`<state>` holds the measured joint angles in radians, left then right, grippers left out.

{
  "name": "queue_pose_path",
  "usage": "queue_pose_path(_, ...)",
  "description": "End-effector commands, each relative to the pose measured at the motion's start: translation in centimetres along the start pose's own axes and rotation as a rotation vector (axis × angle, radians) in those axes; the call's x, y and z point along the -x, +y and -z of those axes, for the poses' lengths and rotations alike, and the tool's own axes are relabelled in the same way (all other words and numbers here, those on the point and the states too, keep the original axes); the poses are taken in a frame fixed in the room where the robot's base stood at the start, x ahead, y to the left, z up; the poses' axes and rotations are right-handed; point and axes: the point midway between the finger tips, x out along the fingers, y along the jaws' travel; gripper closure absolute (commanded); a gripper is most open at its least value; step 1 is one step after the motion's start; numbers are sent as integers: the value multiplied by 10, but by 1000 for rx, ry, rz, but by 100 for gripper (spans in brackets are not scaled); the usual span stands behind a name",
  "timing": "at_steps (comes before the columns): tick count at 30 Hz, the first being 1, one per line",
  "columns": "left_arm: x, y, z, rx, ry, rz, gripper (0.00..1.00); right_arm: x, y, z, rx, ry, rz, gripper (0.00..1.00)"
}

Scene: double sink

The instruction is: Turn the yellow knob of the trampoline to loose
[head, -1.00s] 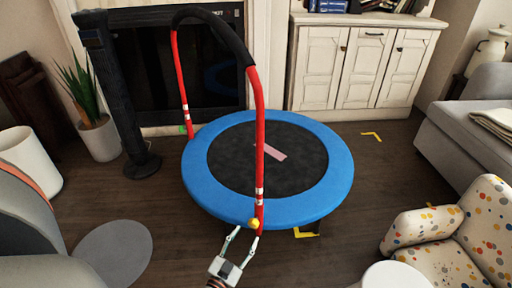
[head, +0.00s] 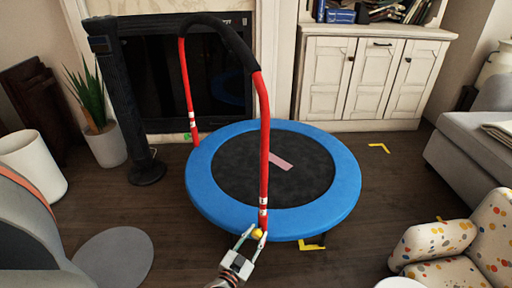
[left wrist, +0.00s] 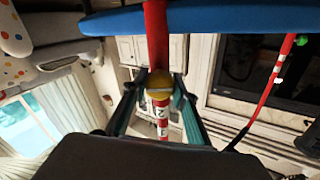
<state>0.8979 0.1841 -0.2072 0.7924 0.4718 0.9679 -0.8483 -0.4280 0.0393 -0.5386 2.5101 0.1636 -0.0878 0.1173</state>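The trampoline has a blue padded rim (head: 340,190), a dark mat and a red handlebar (head: 264,140) with a black top. The yellow knob (head: 258,234) sits low on the near red leg, just below a white label band. In the left wrist view the yellow knob (left wrist: 160,78) shows in front of the red leg, between the two fingers. My left gripper (head: 257,233) is at the knob with one finger on each side. Its fingers look apart, with a gap on both sides of the knob. My right gripper is not in view.
A green knob (head: 187,138) is on the far leg. A black column (head: 125,110) and a potted plant (head: 105,140) stand left. A spotted armchair (head: 450,245) and grey sofa (head: 470,150) are right. Wooden floor (head: 185,240) is bare in front of the trampoline.

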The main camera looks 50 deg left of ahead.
Motion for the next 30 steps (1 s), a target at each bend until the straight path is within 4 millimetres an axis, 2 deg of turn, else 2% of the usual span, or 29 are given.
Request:
queue_pose_path(8, 0, 0, 0, 18, 0, 1, 94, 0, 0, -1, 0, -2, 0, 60)
queue_pose_path(14, 1, 0, -1, 95, -1, 2, 94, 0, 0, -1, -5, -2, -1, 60)
queue_pose_path(30, 1, 1, -1, 565, -1, 1, 94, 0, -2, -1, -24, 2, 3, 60)
